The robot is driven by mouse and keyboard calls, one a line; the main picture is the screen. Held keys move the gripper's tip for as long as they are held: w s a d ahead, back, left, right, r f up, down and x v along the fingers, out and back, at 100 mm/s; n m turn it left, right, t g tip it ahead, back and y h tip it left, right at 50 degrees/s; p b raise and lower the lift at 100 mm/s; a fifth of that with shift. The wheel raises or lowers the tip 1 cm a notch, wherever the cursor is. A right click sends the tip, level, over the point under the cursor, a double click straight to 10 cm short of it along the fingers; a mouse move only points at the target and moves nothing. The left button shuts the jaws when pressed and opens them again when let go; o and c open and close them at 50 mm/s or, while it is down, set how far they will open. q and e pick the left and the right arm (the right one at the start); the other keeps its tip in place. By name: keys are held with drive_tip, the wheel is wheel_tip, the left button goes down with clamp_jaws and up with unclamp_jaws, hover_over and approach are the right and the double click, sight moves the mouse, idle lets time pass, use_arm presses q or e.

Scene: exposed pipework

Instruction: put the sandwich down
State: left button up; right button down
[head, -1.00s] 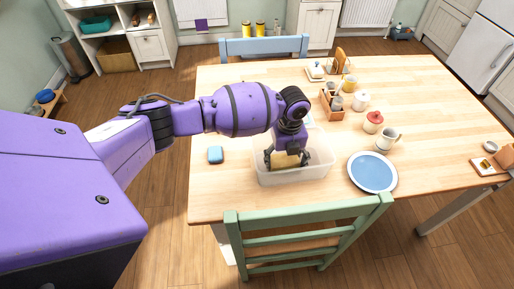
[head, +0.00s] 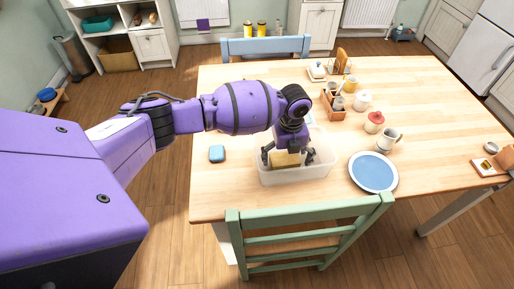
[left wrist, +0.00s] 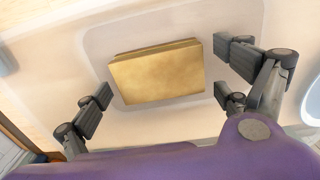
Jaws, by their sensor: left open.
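The sandwich (head: 286,160) is a tan, bread-coloured block inside a clear plastic box (head: 296,177) on the wooden table. In the left wrist view the sandwich (left wrist: 157,72) lies on the floor of the box, between my spread fingers and apart from them. My left gripper (head: 288,157) is open and reaches down into the box from above. Its fingers (left wrist: 165,100) stand wide on both sides of the sandwich in the left wrist view. My right gripper is not in view.
A blue plate (head: 373,171) lies right of the box, and a small blue case (head: 217,154) lies left. A jug (head: 388,138), a red-lidded pot (head: 374,121) and a wooden caddy (head: 334,104) stand behind. A green chair (head: 310,225) stands at the front edge.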

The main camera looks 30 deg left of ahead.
sight(286, 159)
use_arm(q)
wheel_tip(286, 159, up, 12)
idle(0.4)
